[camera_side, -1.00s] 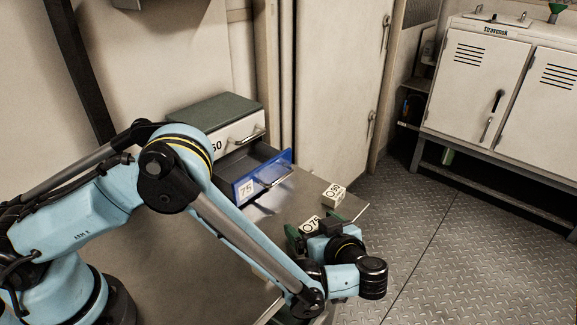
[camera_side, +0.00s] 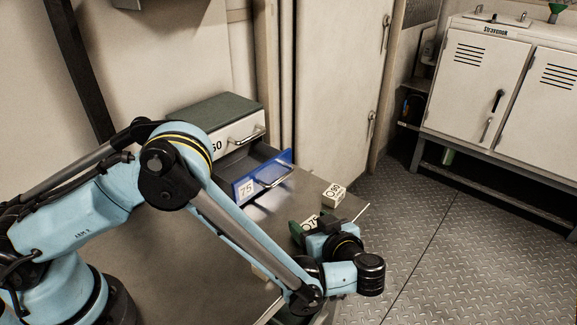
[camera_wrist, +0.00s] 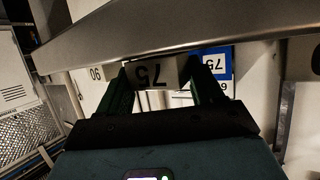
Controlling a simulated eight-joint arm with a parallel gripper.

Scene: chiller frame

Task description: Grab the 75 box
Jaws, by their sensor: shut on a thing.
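The 75 box (camera_side: 311,221) is a small pale box with black marks, near the right edge of the metal table in the side view. In the wrist view the 75 box (camera_wrist: 153,73) sits between the two green fingers, its number upside down. My gripper (camera_wrist: 155,80) is shut on it. In the side view my gripper (camera_side: 304,229) is low over the table edge, and its wrist partly hides the box. I cannot tell whether the box still touches the table.
Another pale numbered box (camera_side: 334,194) stands just behind, also in the wrist view (camera_wrist: 95,73). An open drawer with a blue front labelled 75 (camera_side: 262,178) juts from a grey-topped cabinet (camera_side: 215,111). The table (camera_side: 185,262) is mostly clear. White lockers stand at the right.

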